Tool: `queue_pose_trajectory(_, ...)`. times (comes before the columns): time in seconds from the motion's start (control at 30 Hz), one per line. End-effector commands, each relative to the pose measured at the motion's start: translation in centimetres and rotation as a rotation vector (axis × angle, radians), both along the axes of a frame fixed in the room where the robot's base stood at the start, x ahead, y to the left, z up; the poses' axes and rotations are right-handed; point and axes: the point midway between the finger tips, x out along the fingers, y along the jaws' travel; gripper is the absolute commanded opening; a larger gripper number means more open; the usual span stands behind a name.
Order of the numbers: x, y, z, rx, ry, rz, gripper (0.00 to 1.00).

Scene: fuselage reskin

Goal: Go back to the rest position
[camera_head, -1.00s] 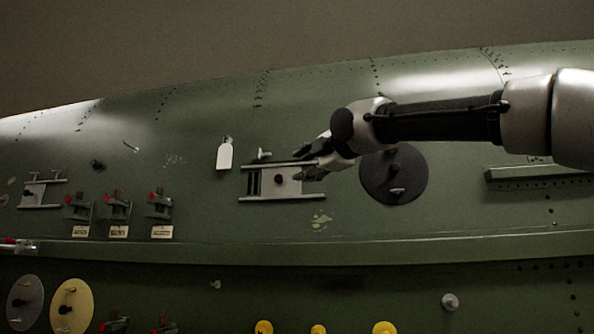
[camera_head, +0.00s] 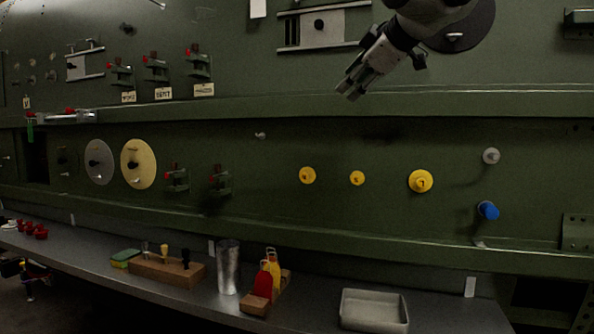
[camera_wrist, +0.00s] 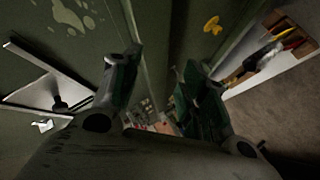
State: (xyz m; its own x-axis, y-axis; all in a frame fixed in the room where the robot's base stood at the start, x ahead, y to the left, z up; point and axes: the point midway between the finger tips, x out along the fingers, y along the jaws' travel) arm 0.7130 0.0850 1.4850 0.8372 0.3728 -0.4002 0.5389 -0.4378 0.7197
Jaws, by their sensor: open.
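My gripper (camera_head: 352,84) shows at the upper middle of the head view, tilted down to the left in front of the green fuselage panel (camera_head: 250,220). It is empty. In the wrist view my gripper (camera_wrist: 155,85) has its two fingers spread apart with nothing between them. A sliding plate in rails (camera_head: 306,27) is on the panel just left of my gripper, and the two are apart. That plate also shows at the left of the wrist view (camera_wrist: 48,92).
A grey shelf (camera_head: 110,276) runs below, bearing a metal tray (camera_head: 374,311), a metal cup (camera_head: 229,266), a wooden block with tools (camera_head: 166,270) and a red-and-yellow tool holder (camera_head: 266,284). Yellow knobs (camera_head: 420,181), a blue knob (camera_head: 488,210), discs (camera_head: 139,164) and red-tipped clamps (camera_head: 198,64) stick out from the panel.

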Motion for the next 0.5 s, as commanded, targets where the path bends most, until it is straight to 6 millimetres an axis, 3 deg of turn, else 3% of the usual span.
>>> queue_pose_trajectory(0.03,-0.9,-1.5,-3.7,0.046,0.111,-0.061,0.43)
queue_pose_trajectory(0.2,-5.7,-7.6,-16.0,0.195,0.47,-0.337,0.43)
queue_pose_trajectory(0.27,-8.0,-9.9,-19.9,0.241,0.574,-0.444,0.43)
queue_pose_trajectory(0.4,-14.5,-15.2,-28.2,0.334,0.779,-0.699,0.43)
queue_pose_trajectory(0.5,-19.4,-18.3,-33.0,0.383,0.879,-0.852,0.43)
